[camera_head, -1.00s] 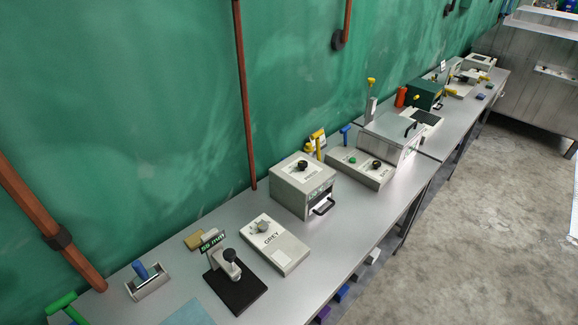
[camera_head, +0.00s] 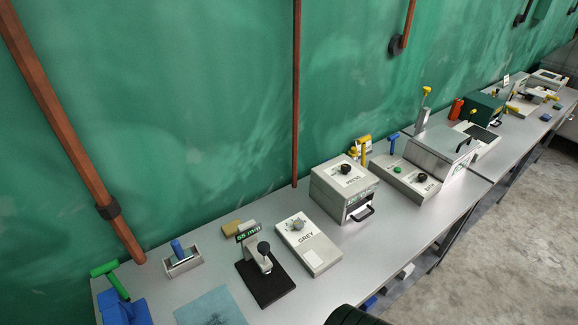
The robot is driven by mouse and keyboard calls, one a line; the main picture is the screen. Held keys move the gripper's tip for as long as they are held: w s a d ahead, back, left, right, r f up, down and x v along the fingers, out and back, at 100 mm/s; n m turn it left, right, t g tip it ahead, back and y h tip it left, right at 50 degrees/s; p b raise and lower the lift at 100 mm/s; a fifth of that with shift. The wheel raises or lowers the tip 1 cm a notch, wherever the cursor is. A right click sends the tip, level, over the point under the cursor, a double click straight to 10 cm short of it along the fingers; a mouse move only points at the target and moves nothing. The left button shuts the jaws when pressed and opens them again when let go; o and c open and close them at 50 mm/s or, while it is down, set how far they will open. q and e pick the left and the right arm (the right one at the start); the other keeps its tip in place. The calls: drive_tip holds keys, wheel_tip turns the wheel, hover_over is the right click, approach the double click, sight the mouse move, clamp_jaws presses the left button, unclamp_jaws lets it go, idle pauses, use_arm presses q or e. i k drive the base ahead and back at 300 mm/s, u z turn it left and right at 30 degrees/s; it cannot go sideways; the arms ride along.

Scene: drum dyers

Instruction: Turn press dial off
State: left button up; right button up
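Several bench machines with dials show in the head view. A pale boxy unit (camera_head: 335,195) has a black dial (camera_head: 345,168) on its top and a black handle on its front. Right of it, a low pale control panel (camera_head: 395,176) has a black dial (camera_head: 422,178) and a green button (camera_head: 397,170). It stands beside a grey lidded machine (camera_head: 440,151). A flat white unit marked GREY (camera_head: 318,257) has a grey dial (camera_head: 298,226). I cannot tell which is the press, and the dial settings are too small to read. Neither gripper is in view.
The grey bench (camera_head: 210,268) runs along a green wall with rust-coloured pipes. A black-based stand (camera_head: 266,284), a blue-handled tool (camera_head: 178,250) and a green-handled blue object (camera_head: 122,308) are at the left. A dark ribbed shape (camera_head: 355,316) shows at the bottom edge. Open floor lies at right.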

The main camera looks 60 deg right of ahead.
sight(346, 169)
drive_tip(key=u, duration=0.4)
drive_tip(key=k, duration=1.15)
drive_tip(key=z, duration=1.75)
drive_tip(key=i, duration=0.1)
drive_tip(key=z, duration=0.15)
